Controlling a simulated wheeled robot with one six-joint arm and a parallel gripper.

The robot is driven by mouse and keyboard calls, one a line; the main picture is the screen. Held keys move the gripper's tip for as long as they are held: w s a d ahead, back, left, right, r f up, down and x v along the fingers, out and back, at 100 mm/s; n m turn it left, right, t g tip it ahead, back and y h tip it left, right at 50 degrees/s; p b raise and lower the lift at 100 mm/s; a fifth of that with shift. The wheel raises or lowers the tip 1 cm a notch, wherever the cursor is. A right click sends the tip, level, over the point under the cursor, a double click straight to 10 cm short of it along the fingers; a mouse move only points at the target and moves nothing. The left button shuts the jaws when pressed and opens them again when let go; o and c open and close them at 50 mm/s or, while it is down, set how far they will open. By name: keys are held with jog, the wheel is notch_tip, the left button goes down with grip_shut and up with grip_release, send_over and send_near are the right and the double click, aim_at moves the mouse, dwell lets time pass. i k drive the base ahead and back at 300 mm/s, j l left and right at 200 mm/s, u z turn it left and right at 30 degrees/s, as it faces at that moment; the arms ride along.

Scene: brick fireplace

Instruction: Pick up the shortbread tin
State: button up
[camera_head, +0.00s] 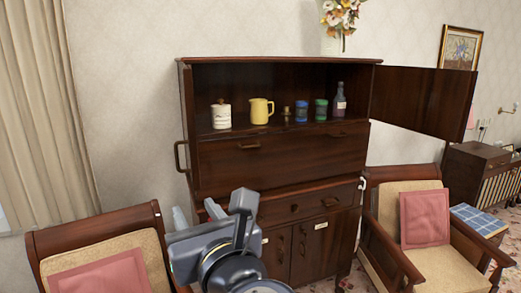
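My gripper (197,214) is low in front of the cabinet, seen from behind past my arm. In the open upper compartment of the dark wooden cabinet (260,160) stand a white canister (221,117) with a brown lid, a blue container (301,112) and a green container (321,110). No label is readable, so I cannot tell which is the shortbread tin. My gripper is below and apart from all of them.
The shelf also holds a yellow jug (260,111), a small brass item (286,115) and a dark bottle (340,103). The cabinet door (424,98) is swung open to the right. Armchairs flank the cabinet, at left (90,240) and right (421,187).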

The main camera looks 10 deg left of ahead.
aim_at(220, 118)
jog(key=i, duration=1.7)
jog(key=i+u, duration=0.25)
jog(key=i, duration=0.2)
jog(key=i+l+u, duration=0.25)
jog(key=i, duration=0.2)
jog(key=i+l+u, duration=0.25)
jog(key=i, duration=0.2)
